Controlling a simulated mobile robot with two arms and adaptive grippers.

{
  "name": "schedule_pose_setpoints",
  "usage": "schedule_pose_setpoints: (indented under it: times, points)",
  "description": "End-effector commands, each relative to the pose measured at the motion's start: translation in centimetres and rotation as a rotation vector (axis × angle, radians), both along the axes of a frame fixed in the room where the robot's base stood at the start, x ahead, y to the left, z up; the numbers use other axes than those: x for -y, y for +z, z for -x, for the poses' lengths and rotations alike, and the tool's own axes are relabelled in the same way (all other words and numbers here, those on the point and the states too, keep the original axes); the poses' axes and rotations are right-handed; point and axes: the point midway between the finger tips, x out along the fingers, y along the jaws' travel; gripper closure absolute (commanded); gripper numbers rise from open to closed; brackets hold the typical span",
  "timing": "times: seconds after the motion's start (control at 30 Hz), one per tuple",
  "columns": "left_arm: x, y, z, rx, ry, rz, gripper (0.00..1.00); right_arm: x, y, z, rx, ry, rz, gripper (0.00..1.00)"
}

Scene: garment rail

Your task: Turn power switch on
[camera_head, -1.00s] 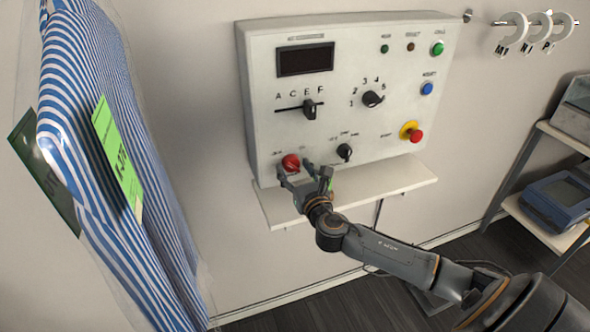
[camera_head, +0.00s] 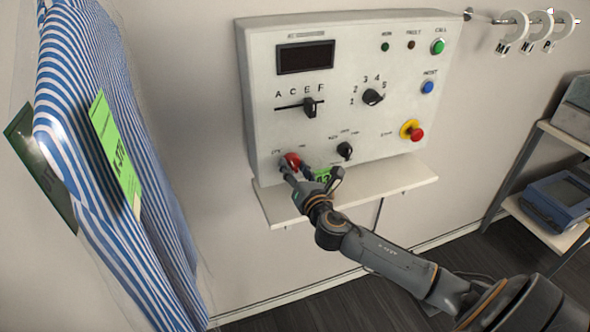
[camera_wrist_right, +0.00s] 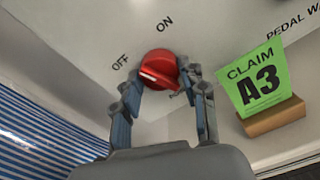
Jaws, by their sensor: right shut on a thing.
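The power switch is a round red knob (camera_head: 292,161) at the lower left of the white control panel (camera_head: 262,130). In the right wrist view the red knob (camera_wrist_right: 157,67) lies between the words OFF and ON. A white mark shows on its left side, nearer OFF. My right gripper (camera_head: 296,168) is at the knob. In the right wrist view my right gripper (camera_wrist_right: 163,82) has a finger on either side of the knob, shut on it. The fingers hide part of the knob in the head view. My left gripper is not in view.
A green A3 claim card (camera_wrist_right: 258,82) stands in a wooden block on the white shelf (camera_head: 400,187) under the panel. Striped garments (camera_head: 105,150) hang at the left. A shelf unit with a blue device (camera_head: 562,198) stands at the right.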

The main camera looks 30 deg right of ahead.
Motion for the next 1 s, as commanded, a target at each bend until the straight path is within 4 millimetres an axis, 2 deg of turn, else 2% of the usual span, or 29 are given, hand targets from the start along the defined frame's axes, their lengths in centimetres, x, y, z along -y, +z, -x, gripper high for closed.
schedule_pose_setpoints:
  times: [1.0]
  points:
    - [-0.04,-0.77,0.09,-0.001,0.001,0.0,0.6,0.07,0.02,0.02,0.222,-0.003,-0.92,0.89]
